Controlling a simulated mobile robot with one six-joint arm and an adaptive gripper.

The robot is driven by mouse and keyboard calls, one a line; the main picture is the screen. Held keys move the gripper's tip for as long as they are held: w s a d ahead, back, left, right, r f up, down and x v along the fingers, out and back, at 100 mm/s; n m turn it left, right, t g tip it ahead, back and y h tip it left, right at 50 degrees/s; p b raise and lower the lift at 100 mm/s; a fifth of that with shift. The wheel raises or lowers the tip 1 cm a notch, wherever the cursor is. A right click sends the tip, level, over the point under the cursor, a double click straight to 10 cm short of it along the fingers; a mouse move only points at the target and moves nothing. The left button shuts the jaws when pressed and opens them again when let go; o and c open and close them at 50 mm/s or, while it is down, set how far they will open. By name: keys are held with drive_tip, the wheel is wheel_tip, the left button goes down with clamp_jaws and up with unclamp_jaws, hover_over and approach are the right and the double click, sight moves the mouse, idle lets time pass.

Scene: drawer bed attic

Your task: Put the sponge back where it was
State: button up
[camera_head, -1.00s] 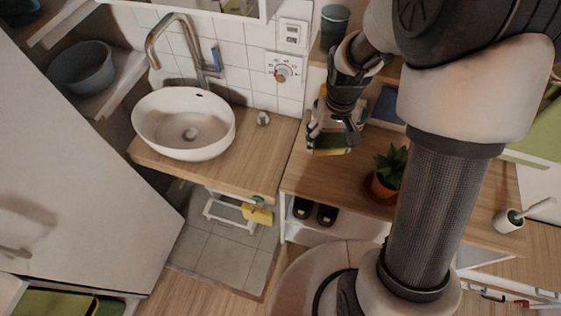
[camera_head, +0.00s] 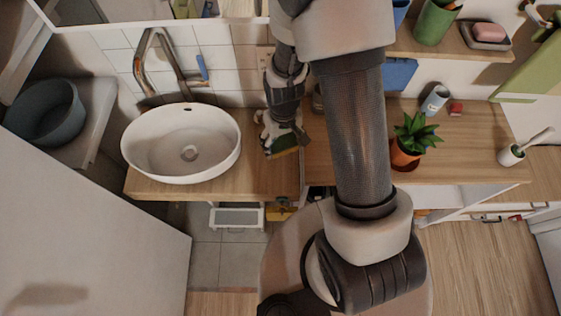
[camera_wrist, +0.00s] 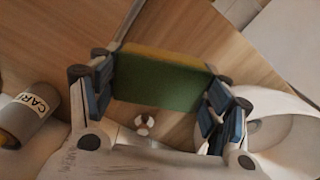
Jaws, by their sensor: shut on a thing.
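The sponge (camera_wrist: 158,82) is green with a yellow side. In the wrist view it sits between the blue pads of my gripper (camera_wrist: 160,88), which is shut on it. In the head view my gripper (camera_head: 283,140) holds the sponge (camera_head: 284,151) over the wooden counter, just right of the white sink basin (camera_head: 180,144). Whether the sponge touches the counter cannot be told.
The tap (camera_head: 165,65) stands behind the basin. A potted plant (camera_head: 413,138), a grey can (camera_head: 435,98) and a brush in a white holder (camera_head: 512,155) stand on the right counter. A shelf above holds a green cup (camera_head: 435,20) and pink soap (camera_head: 488,32). A white step stool (camera_head: 236,217) is below the counter.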

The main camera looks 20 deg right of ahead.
sight(282, 165)
wheel_tip(282, 165, down, 12)
drive_tip(key=b, duration=0.3)
drive_tip(key=shift+f, duration=0.25)
drive_tip(key=o, duration=0.5)
drive_tip(key=shift+r, duration=0.1)
drive_tip(key=shift+r, duration=0.1)
